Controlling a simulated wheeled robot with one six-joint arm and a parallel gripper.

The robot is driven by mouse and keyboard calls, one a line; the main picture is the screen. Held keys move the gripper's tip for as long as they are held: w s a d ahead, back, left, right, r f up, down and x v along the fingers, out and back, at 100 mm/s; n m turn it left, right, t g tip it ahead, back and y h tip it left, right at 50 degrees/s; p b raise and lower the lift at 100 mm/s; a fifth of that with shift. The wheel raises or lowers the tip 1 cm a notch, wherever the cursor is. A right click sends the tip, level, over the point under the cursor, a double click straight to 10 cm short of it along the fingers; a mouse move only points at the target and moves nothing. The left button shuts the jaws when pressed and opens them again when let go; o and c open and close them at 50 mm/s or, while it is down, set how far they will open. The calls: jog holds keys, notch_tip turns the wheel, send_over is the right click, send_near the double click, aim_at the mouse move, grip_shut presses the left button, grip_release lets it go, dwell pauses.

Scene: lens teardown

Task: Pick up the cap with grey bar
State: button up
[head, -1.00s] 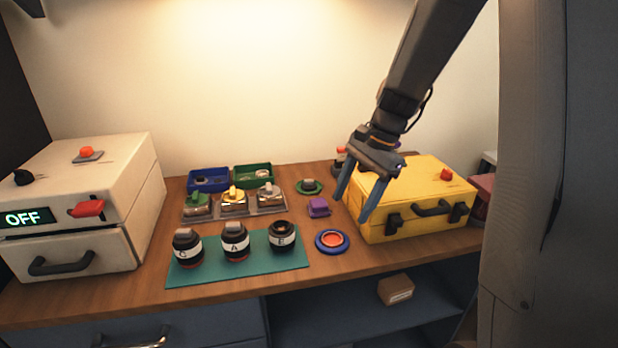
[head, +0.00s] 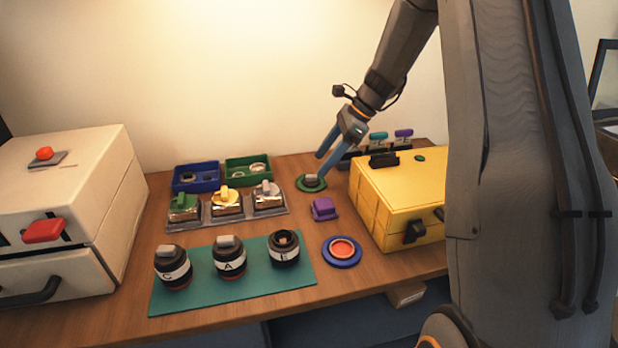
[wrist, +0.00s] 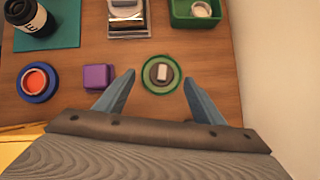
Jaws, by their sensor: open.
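The cap with grey bar (head: 311,184) is a round green-rimmed disc with a raised grey bar, flat on the wooden table left of the yellow case. In the wrist view the cap (wrist: 161,74) lies between my fingertips, its bar upright in the picture. My gripper (head: 322,166) is open and empty, pointing down close over the cap. In the wrist view my gripper (wrist: 159,78) has one blue finger on each side of the cap, apart from its rim. I cannot tell the exact height of the fingertips above the table.
A purple block (head: 323,208) stands close by the cap. The yellow case (head: 390,205) is to the right, a green bin (head: 248,172) and metal blocks to the left. A blue-red disc (head: 342,251) and a teal mat (head: 225,300) with lenses lie in front.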

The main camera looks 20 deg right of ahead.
aim_at(312, 175)
jog(key=x, duration=0.2)
jog(key=p+x, duration=0.1)
jog(key=x, duration=0.2)
jog(key=shift+w+f+p, duration=0.3)
jog(key=shift+f, duration=0.1)
jog(key=shift+c, duration=0.3)
jog(key=c, duration=1)
